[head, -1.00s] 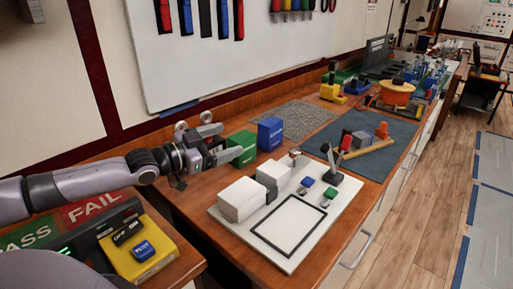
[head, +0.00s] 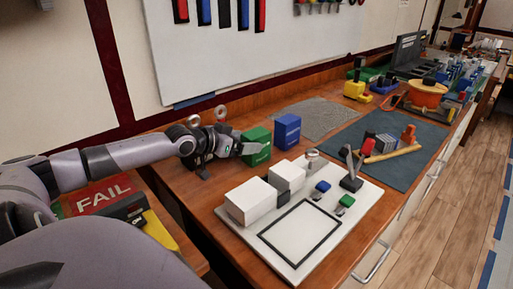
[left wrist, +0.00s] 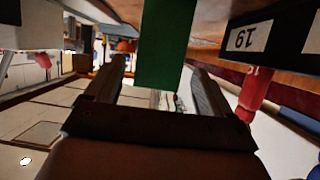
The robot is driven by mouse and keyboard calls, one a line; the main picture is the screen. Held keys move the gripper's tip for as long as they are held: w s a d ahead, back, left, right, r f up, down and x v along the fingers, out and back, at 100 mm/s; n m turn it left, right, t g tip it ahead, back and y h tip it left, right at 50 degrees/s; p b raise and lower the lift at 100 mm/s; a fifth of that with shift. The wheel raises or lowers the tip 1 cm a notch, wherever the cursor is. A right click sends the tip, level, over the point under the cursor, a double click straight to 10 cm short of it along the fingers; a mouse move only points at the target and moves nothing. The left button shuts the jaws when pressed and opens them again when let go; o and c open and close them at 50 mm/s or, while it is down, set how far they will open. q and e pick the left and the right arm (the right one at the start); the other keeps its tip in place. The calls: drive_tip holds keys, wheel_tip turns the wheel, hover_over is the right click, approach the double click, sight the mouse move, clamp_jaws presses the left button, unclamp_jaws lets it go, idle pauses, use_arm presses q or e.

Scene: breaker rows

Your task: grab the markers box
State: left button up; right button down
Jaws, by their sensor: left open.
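A green box (head: 257,146) with a small light label stands upright on the wooden bench, and a blue box (head: 287,131) stands just behind it to the right. The labels are too small to read, so I cannot tell which is the markers box. My left gripper (head: 246,149) is open at the near left side of the green box. In the left wrist view the green box (left wrist: 164,45) shows between the two spread fingers (left wrist: 162,78). I cannot tell whether either finger touches it. My right gripper is not in view.
A white board (head: 262,252) with white blocks (head: 250,201), small coloured blocks and a black lever (head: 350,170) lies in front of the boxes. A grey mat (head: 315,118) lies behind them. A red FAIL sign (head: 102,194) is at the lower left.

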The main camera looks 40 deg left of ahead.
use_arm(q)
drive_tip(key=shift+w, duration=0.1)
drive_tip(key=shift+x, duration=2.55)
drive_tip(key=shift+d+f, duration=0.1)
drive_tip(key=shift+f, duration=0.05)
drive_tip(key=shift+c, duration=0.3)
drive_tip(key=c, duration=1)
drive_tip(key=shift+c, duration=1.3)
